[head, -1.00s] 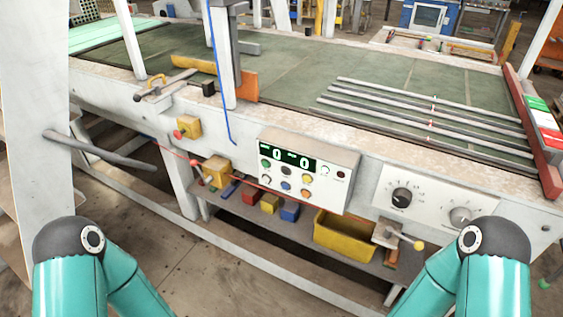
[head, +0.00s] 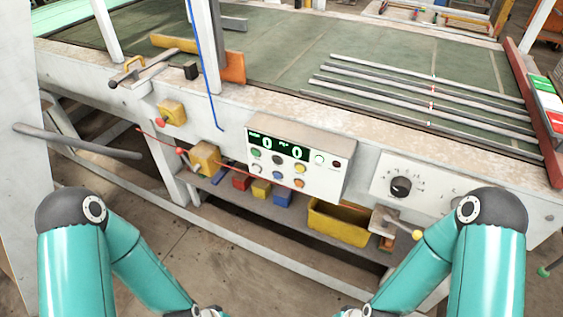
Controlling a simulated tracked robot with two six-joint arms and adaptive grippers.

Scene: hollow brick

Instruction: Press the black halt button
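A white control box (head: 318,188) hangs on the front of the machine, with a green-digit display (head: 279,146) reading 0 and 0. Under the display is a dark, black-looking button (head: 277,160), between a green button (head: 255,155) and an orange one (head: 299,169). A lower row has a white, a blue and a yellow-orange button. Right of the display are a pale button (head: 319,157) and a small dark one (head: 336,163); its exact colour is hard to tell. My two teal arms come up at the bottom left and right; both grippers are outside the frame.
A yellow box with a red knob (head: 172,112) and a grey lever bar (head: 78,141) stick out at the left. A knob panel (head: 415,182) is at the right. Metal rods (head: 420,95) lie on the green bed. Below is a shelf with coloured bins and a yellow tray (head: 338,224).

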